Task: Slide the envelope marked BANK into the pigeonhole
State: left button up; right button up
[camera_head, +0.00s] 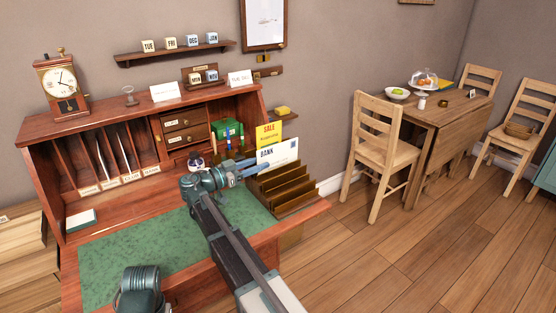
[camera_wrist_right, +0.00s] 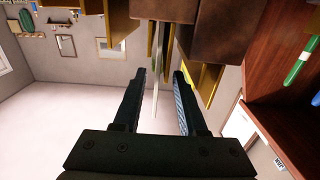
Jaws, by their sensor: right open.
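The white envelope marked BANK (camera_head: 286,153) stands upright in a stepped wooden rack (camera_head: 290,188) at the desk's right end. My right gripper (camera_head: 266,166) is open at the envelope's left edge. In the right wrist view, a thin pale edge, apparently the envelope (camera_wrist_right: 156,75), runs between the two open fingers (camera_wrist_right: 160,78), with gaps on both sides. The pigeonholes (camera_head: 105,155) are upright slots at the desk's left. Some hold pale envelopes, and small labels below them are hard to read. My left gripper is not in view.
A yellow SALE envelope (camera_head: 268,134) stands just behind the BANK one. A green box (camera_head: 227,130) and coloured pens (camera_head: 228,145) stand to their left. The green desk mat (camera_head: 130,250) is mostly clear. A dining table (camera_head: 455,108) and chairs stand right.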

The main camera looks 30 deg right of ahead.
aim_at(272, 158)
jog(key=shift+d+r, duration=0.15)
jog(key=shift+d, duration=2.55)
grip_shut()
